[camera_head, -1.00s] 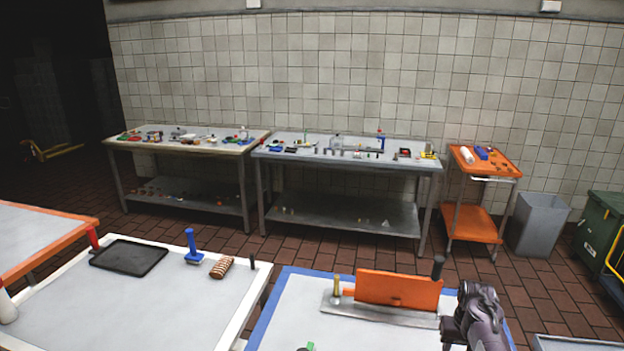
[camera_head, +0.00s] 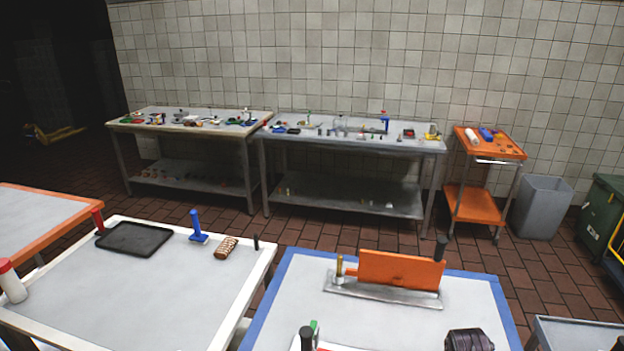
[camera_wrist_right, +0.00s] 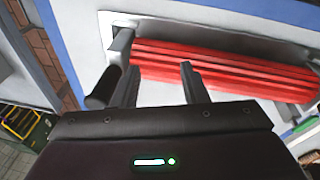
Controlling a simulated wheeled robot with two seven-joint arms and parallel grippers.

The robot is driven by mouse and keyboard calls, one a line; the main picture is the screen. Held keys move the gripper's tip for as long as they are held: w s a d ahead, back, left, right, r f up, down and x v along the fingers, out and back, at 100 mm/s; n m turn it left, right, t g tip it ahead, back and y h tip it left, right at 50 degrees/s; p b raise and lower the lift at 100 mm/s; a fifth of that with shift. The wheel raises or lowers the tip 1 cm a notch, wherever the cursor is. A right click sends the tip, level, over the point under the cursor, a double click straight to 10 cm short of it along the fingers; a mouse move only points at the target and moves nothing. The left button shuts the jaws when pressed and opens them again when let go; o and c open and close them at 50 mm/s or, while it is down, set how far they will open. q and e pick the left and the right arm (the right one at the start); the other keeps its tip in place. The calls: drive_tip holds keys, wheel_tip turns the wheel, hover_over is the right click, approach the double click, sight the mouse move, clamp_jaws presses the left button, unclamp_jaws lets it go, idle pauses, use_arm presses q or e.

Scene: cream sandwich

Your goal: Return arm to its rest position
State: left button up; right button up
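My right arm shows in the head view only as a dark rounded part (camera_head: 469,340) at the bottom edge, over the blue-edged table (camera_head: 475,300). In the right wrist view my right gripper (camera_wrist_right: 160,82) has its two dark fingers apart with nothing held between them. Beyond the fingertips is a red ridged piece (camera_wrist_right: 235,72) on a pale plate, with a black-handled post (camera_wrist_right: 108,85) to its left. My left arm and gripper are not in view.
An orange panel (camera_head: 400,270) stands on a metal base on the blue-edged table. A black-topped item (camera_head: 306,338) and a green one (camera_head: 314,328) sit near its front. A white-edged table (camera_head: 120,290) with a black tray (camera_head: 134,239) is left.

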drive_tip(key=s+a+r+n+t+y, duration=0.1)
drive_tip(key=s+a+r, duration=0.45)
drive_tip(key=s, duration=0.35)
drive_tip(key=s+a+r+n+t+y, duration=0.1)
drive_tip(key=s+a+r, duration=0.45)
drive_tip(key=s, duration=0.25)
wheel_tip(320, 180, down, 37)
drive_tip(key=s+g+b, duration=0.1)
drive_tip(key=g+b, duration=0.1)
drive_tip(key=b, duration=0.6)
use_arm(q)
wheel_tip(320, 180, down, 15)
drive_tip(key=b, duration=0.6)
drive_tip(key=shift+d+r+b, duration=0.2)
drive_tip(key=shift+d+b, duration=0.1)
use_arm(e)
drive_tip(key=s+d+f, duration=0.1)
drive_tip(key=s+f, duration=0.9)
drive_tip(key=f, duration=0.3)
drive_tip(key=s+d+f, duration=0.2)
drive_tip(key=s+f, duration=0.8)
drive_tip(key=f, duration=0.3)
drive_tip(key=shift+s+d+f+n+g, duration=0.15)
drive_tip(key=shift+s+f+n+g, duration=0.05)
drive_tip(key=shift+n+g, duration=0.2)
